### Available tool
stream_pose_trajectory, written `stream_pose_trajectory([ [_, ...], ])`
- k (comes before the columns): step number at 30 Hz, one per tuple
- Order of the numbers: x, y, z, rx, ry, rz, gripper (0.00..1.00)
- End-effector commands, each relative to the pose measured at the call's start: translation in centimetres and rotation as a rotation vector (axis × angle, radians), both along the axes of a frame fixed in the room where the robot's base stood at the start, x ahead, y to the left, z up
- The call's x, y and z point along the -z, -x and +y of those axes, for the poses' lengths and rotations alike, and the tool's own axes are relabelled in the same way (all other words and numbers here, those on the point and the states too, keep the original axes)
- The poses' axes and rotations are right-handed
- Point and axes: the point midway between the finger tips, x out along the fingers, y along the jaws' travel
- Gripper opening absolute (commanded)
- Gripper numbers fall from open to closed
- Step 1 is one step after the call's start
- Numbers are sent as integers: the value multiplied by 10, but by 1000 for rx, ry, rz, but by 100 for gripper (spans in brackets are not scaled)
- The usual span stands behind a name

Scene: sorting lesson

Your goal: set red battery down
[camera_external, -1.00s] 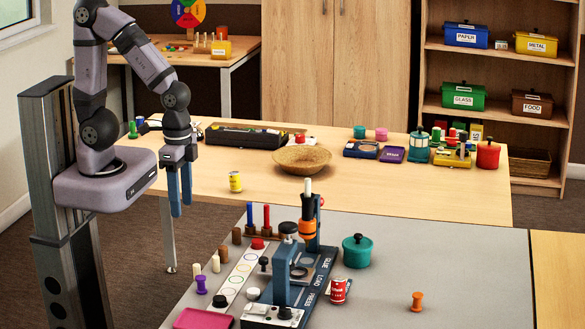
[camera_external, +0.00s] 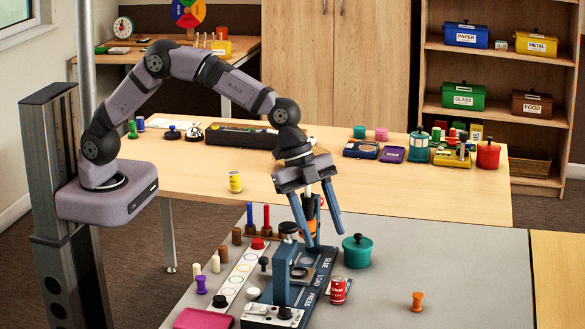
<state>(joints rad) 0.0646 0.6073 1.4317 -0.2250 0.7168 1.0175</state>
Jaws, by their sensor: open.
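A small red cylinder with a pale label (camera_external: 338,291), which looks like the red battery, stands upright on the grey table just right of the blue press base. My gripper (camera_external: 325,236) is open, fingers spread and pointing down. It is above and behind the red cylinder, apart from it, at the back of the blue press (camera_external: 285,270). An orange part (camera_external: 309,212) of the stand there shows between the fingers, partly hidden by them; I cannot tell whether they touch it.
A teal lidded pot (camera_external: 357,250) stands close right of my gripper. An orange spool (camera_external: 416,301) stands farther right on otherwise clear grey table. A yellow can (camera_external: 235,182) is on the wooden table. Pegs, knobs and a magenta tray (camera_external: 203,319) crowd the left.

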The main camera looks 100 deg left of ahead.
Motion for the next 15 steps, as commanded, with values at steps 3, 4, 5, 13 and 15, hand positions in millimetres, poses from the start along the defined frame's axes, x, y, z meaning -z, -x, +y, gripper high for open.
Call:
stream_pose_trajectory([
  [3, 32, -6, -4, -45, 104, 36, 49],
  [4, 36, -8, -5, -54, 126, 40, 49],
  [5, 40, -10, -6, -63, 146, 43, 49],
  [13, 57, -19, -10, -100, 241, 53, 49],
  [15, 58, -20, -10, -101, 246, 54, 49],
])
